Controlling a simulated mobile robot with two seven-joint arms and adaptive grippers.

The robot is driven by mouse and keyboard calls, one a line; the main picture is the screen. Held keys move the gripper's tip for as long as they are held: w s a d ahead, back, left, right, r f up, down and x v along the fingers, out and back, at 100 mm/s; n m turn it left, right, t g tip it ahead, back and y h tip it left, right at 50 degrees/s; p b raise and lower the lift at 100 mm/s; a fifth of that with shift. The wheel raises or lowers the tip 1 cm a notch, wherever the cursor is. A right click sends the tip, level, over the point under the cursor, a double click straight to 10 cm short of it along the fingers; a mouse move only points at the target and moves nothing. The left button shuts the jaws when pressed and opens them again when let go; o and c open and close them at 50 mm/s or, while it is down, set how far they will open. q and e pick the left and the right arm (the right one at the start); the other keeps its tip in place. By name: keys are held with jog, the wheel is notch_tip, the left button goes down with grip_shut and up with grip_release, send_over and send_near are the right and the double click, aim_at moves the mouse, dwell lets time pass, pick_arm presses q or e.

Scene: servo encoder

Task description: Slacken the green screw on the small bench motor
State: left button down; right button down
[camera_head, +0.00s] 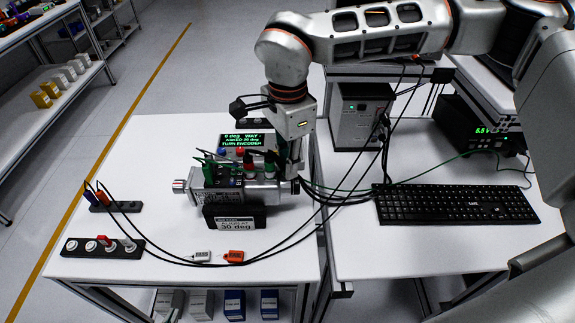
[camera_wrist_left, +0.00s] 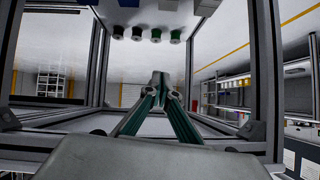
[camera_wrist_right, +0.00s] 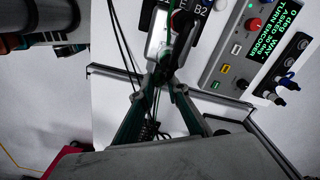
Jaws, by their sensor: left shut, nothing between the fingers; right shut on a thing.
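The small bench motor (camera_head: 235,192), a silver cylinder with coloured terminals and leads on top, sits on a black stand (camera_head: 238,217) labelled 30 deg. My right gripper (camera_head: 294,172) reaches down to the motor's right end. In the right wrist view its fingertips (camera_wrist_right: 163,72) are shut on a small green piece, seemingly the green screw (camera_wrist_right: 164,54), at the end of the silver body; the tips hide most of it. My left gripper (camera_wrist_left: 160,80) is shut and empty in the left wrist view, among metal table frames. I cannot make it out in the head view.
A display box (camera_head: 243,143) reading 0 deg and TURN ENCODER stands behind the motor. Black leads loop across the white table. Black holder strips (camera_head: 102,248) lie at left. White and orange tags (camera_head: 233,256) lie in front. A keyboard (camera_head: 455,204) is at right.

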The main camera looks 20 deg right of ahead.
jog(key=shift+n+p, duration=0.4)
jog(key=shift+n, duration=0.3)
dwell(0.4)
jog(key=c, duration=2.2)
grip_release()
jog(key=shift+c, duration=0.2)
jog(key=shift+r, duration=0.1)
notch_tip(320, 180, up, 9)
jog(key=shift+p, duration=0.45)
